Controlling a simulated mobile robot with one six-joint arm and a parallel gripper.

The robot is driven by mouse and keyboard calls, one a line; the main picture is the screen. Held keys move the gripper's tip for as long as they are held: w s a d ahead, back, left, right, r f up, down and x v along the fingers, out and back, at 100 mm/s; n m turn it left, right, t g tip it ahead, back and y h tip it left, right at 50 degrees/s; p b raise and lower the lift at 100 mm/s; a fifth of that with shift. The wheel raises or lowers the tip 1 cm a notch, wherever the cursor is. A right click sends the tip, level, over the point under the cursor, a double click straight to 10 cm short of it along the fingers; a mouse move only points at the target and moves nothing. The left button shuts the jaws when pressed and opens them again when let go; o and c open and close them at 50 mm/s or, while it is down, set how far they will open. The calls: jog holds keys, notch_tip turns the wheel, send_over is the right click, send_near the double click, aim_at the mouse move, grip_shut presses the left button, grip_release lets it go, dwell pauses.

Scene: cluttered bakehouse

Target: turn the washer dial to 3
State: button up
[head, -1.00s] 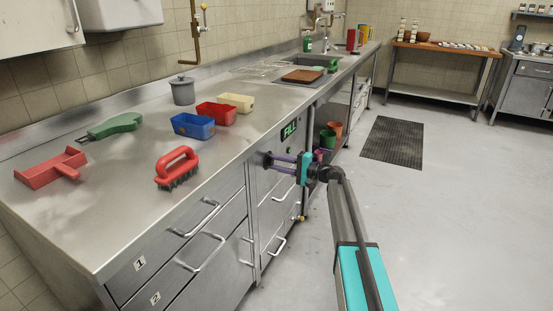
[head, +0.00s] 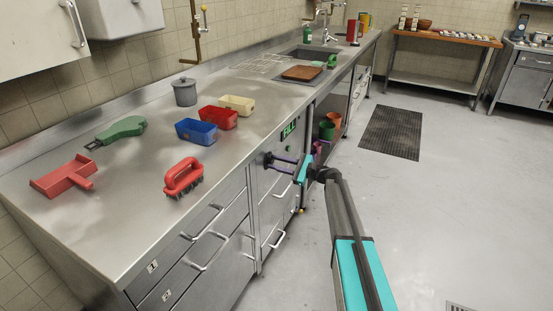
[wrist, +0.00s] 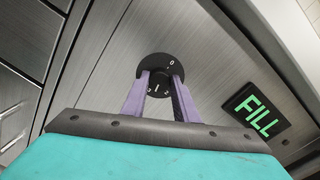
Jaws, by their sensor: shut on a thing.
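The washer is the steel front under the counter with a lit green FILL display (head: 289,130), which also shows in the wrist view (wrist: 256,110). Its black round dial (wrist: 173,66) is in the middle of the wrist view, with small white marks. A 0 shows near its upper right; the other marks are too small or covered to read surely. My gripper (wrist: 161,82) has its two purple fingers shut on the dial's knob, one on each side. In the head view, my gripper (head: 270,160) reaches the washer front from the right, and the dial is mostly hidden there.
The counter (head: 110,225) above holds a red brush (head: 183,177), a red scoop (head: 62,177), a green-handled tool (head: 120,131) and several small bins. Drawer handles stick out left of my gripper. The floor (head: 460,210) at right is open, with a dark mat (head: 391,132).

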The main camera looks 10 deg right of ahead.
jog(key=shift+m+p, duration=1)
jog(key=shift+m, duration=0.3)
jog(key=shift+f, duration=0.1)
jog(key=o, duration=1.1)
jog(key=shift+c, duration=0.2)
jog(key=b+v, duration=0.1)
jog(key=v, duration=1.2)
jog(key=shift+s+d, duration=0.2)
jog(key=shift+d, duration=0.15)
jog(key=shift+a, duration=0.1)
